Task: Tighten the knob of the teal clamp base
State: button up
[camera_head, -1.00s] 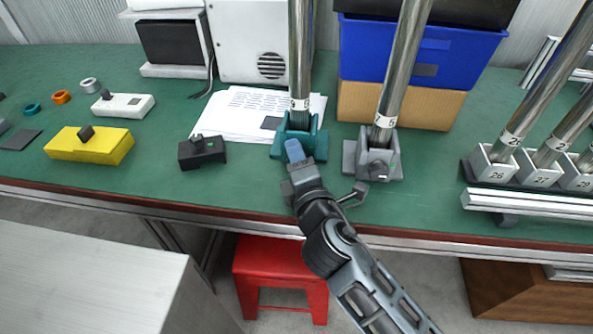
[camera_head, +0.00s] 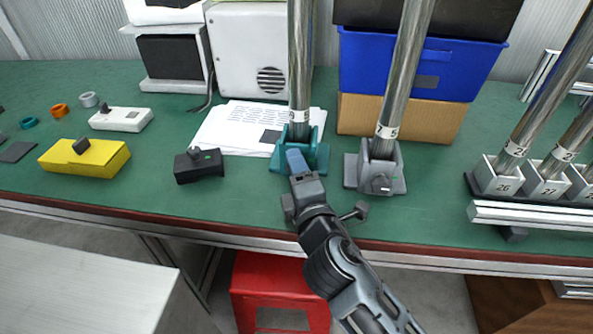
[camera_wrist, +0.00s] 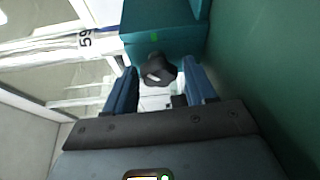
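The teal clamp base (camera_head: 319,157) stands on the green bench with a shiny pole (camera_head: 300,60) upright in it. In the wrist view, the teal base (camera_wrist: 165,25) is straight ahead, and its black knob (camera_wrist: 157,70) with a pale marking faces me. My gripper (camera_wrist: 160,78) has its two blue fingers on either side of the knob. A narrow gap shows at each side, so it looks open around the knob rather than clamped. In the head view, my gripper (camera_head: 296,160) is at the front of the base and hides the knob.
A grey clamp base (camera_head: 352,172) with its own pole stands close to the right. A black box (camera_head: 199,167) and a yellow box (camera_head: 84,158) are to the left. Papers (camera_head: 232,130) lie behind. A white rack (camera_head: 495,178) holds poles at the right.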

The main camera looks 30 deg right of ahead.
jog(key=shift+o, duration=0.7)
jog(key=b+v, duration=0.1)
jog(key=v, duration=0.6)
jog(key=shift+s+a, duration=0.1)
jog(key=shift+s, duration=0.3)
